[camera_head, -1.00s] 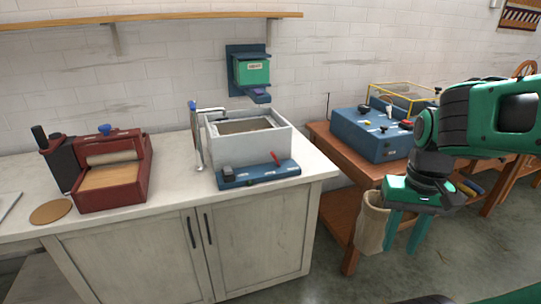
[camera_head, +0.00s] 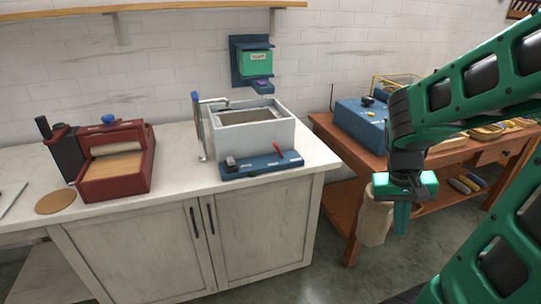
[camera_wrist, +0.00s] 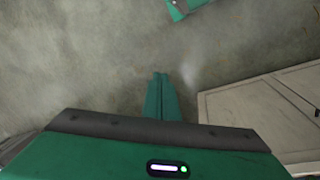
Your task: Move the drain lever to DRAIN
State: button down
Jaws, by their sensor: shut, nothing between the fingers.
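The drain lever (camera_head: 278,150) is a small red handle on the blue panel (camera_head: 250,168) at the front of the white basin (camera_head: 252,134), which stands on the counter in the head view. The lever is tilted; its label is too small to read. My gripper (camera_head: 401,220) points down to the right of the counter, well apart from the lever, in front of the wooden table. Its fingers are closed together and empty. In the wrist view the shut fingers (camera_wrist: 160,98) point over the bare floor, and neither lever nor basin shows.
A red roller machine (camera_head: 117,165) stands on the counter at left. A tap with a blue handle (camera_head: 197,112) rises at the basin's left. A green wall box (camera_head: 257,63) hangs above. A wooden table (camera_head: 345,160) with a blue box stands at right. The counter front (camera_wrist: 265,110) edges the wrist view.

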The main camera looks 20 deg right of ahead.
jog(key=w+d+f+n+h, duration=0.2)
jog(key=w+d+f+h, duration=0.2)
jog(key=w+d+h, duration=0.4)
jog(key=w+a+r+n+t+h, duration=0.15)
jog(key=w+a+n+t, duration=0.3)
jog(key=w, duration=0.55)
jog(key=w+a+r+n+t+h, duration=0.1)
jog(key=w+a+n+t+h, duration=0.15)
jog(key=w+n+t, duration=0.5)
jog(key=w+a+f+n+t+y, duration=0.1)
jog(key=w+a+n+t+y, duration=0.1)
jog(key=a, duration=0.6)
jog(key=w+a+f+n+t+y, duration=0.1)
jog(key=w+a+n+t+y, duration=0.2)
jog(key=w+a+n+y, duration=0.2)
jog(key=w+a+f+n+t+y, duration=0.2)
jog(key=a+n, duration=0.4)
jog(key=a, duration=0.5)
jog(key=shift+w+a+f+t+y, duration=0.1)
jog(key=shift+w+a+t+y, duration=0.1)
jog(key=shift+w+y, duration=0.2)
jog(key=shift+w+a+t+y, duration=0.1)
jog(key=shift+w+t+y, duration=0.1)
jog(key=shift+w+y, duration=0.15)
jog(key=shift+h, duration=0.25)
